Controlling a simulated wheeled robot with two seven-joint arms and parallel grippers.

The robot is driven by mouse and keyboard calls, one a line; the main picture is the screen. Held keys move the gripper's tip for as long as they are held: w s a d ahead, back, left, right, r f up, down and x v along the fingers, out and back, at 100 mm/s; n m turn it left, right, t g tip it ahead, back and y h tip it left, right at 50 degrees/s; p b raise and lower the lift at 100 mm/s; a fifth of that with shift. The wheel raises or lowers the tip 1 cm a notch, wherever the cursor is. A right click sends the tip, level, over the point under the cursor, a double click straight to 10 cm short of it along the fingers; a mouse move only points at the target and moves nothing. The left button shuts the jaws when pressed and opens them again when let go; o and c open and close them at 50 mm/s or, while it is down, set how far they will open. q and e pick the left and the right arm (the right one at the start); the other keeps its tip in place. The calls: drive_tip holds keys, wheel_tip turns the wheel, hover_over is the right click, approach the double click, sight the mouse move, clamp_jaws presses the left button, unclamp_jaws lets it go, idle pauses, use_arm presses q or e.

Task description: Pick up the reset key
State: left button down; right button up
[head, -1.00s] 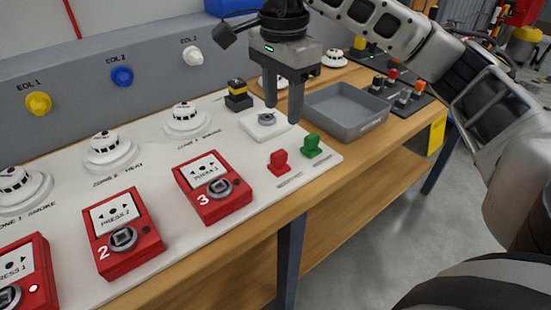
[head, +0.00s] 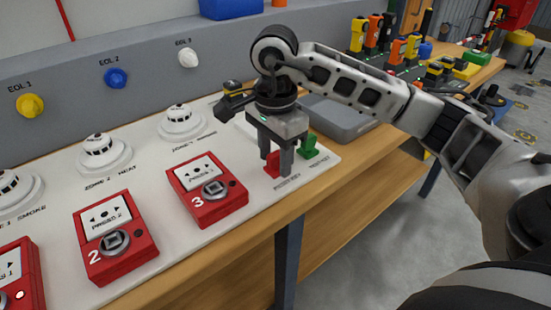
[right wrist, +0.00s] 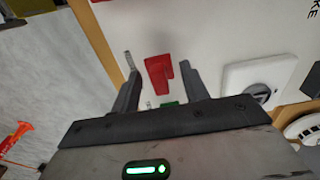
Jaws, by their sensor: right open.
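A red key-shaped piece (head: 271,170) stands on the white panel near its front right corner. A similar green piece (head: 310,149) stands to its right. Their printed labels are too small to read with certainty. My right gripper (head: 275,165) is open and points down over the red piece, hiding part of it in the head view. In the right wrist view the red piece (right wrist: 158,75) lies between the two open fingers, apart from both. The green piece (right wrist: 170,104) is mostly hidden behind the gripper body there. My left gripper is not in view.
Red call points (head: 207,190) and white detectors (head: 181,122) stand on the panel to the left. A grey tray (head: 338,117) is behind the right arm. In the right wrist view, a white square with a round grey part (right wrist: 257,88) sits beside the right finger.

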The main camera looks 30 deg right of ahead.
clamp_jaws()
drive_tip(key=shift+r, duration=0.1)
